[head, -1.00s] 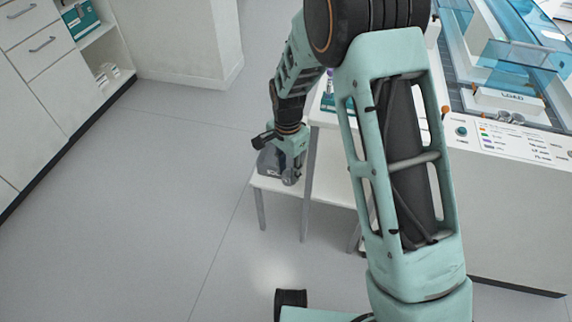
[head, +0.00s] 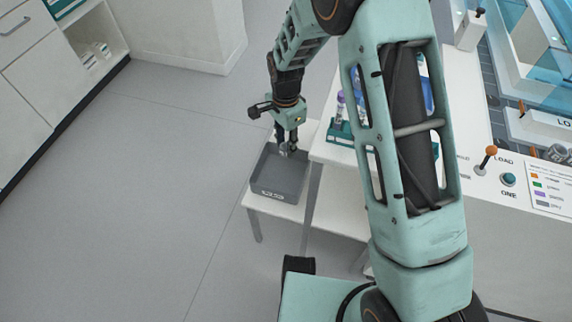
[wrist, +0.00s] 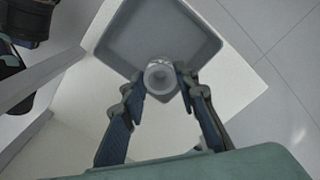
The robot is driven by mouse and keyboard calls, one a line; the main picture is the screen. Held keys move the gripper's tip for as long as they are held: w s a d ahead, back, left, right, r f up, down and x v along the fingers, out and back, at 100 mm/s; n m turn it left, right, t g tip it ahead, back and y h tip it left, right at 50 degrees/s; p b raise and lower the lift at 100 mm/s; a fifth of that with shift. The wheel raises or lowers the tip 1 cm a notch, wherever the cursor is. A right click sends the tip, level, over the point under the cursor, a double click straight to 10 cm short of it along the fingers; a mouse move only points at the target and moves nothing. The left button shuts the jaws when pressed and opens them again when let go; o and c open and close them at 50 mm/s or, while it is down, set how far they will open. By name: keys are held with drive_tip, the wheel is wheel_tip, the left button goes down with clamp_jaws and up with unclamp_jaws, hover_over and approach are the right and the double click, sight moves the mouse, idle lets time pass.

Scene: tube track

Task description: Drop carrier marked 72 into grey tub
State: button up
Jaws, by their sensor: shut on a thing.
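The grey tub (head: 276,188) is a shallow square tray with a pale label on its front, on a low white shelf beside the taller table. My gripper (head: 287,150) is above the tub's back part. It is shut on a small clear, round carrier (head: 284,151). In the wrist view, the carrier (wrist: 160,76) sits between the two fingertips (wrist: 160,84), over the near corner of the grey tub (wrist: 193,20). The visible tub floor looks empty. I cannot read any number on the carrier.
A teal rack with coloured tubes (head: 342,130) stands on the white table (head: 330,153) just right of my gripper. A panel with an orange-knobbed lever (head: 486,158) is farther right. Open floor (head: 150,190) lies to the left.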

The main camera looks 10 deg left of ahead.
drive_tip(key=shift+f+b, duration=2.1)
drive_tip(key=shift+f, duration=0.95)
drive_tip(key=o, duration=0.9)
drive_tip(key=shift+r, duration=0.1)
drive_tip(key=shift+o, duration=0.2)
wheel_tip(320, 180, up, 11)
drive_tip(key=shift+f, duration=0.15)
drive_tip(key=shift+r, duration=0.65)
